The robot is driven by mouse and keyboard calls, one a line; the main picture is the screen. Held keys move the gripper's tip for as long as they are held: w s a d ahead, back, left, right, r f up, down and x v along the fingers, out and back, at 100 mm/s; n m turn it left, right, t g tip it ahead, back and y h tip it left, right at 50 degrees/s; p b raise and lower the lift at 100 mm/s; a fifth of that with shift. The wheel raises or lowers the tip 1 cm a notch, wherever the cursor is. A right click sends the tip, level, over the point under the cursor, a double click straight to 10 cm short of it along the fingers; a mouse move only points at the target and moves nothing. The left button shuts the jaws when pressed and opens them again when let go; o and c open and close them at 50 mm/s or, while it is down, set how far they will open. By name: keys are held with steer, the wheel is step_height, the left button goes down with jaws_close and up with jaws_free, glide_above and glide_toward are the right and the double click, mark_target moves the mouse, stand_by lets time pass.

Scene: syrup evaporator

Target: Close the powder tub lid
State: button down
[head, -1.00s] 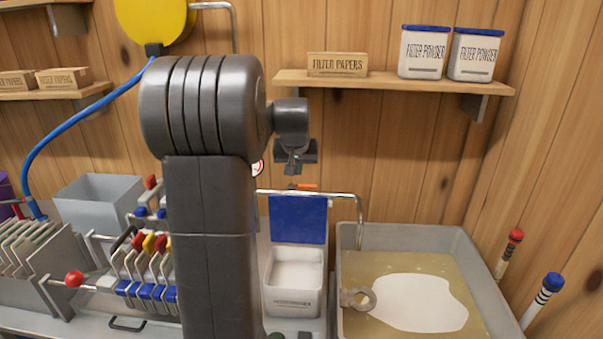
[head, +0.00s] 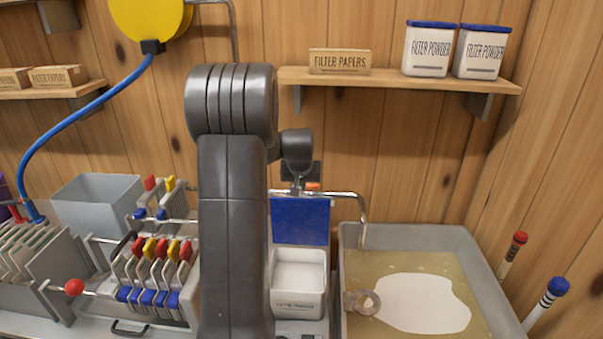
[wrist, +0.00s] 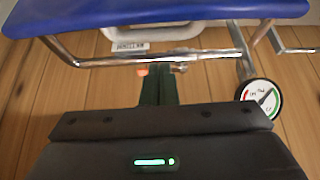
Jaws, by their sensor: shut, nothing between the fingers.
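The powder tub (head: 297,306) is a white box with white powder in it, standing left of the big tray. Its blue lid (head: 300,221) is open and stands upright at the tub's back edge. In the wrist view a blue panel, seemingly the lid (wrist: 160,14), spans the top. My gripper (head: 298,187) is shut and empty at the lid's top edge, its tips partly hidden in the head view. The shut fingers show in the wrist view (wrist: 160,72), apart from the blue panel in the picture. Whether they touch the lid I cannot tell.
A metal pipe (head: 361,212) bends down behind the tub and over the tray (head: 455,240) of liquid with a white patch. A gauge (wrist: 262,98) hangs near the pipe. The filter press (head: 150,270) stands left. A shelf (head: 400,80) with tubs is above.

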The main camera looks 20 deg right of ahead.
mark_target(301, 218)
steer(key=s, duration=0.1)
steer(key=s+a, duration=0.1)
steer(key=shift+s+a, duration=0.1)
steer(key=shift+s, duration=0.2)
steer(key=shift+s+f+b, duration=0.1)
steer(key=shift+f+b, duration=0.1)
steer(key=shift+b, duration=0.15)
steer(key=shift+s+a+r+t+b, duration=0.2)
steer(key=shift+s+t+b, duration=0.1)
steer(key=shift+s+b, duration=0.1)
steer(key=shift+b, duration=0.3)
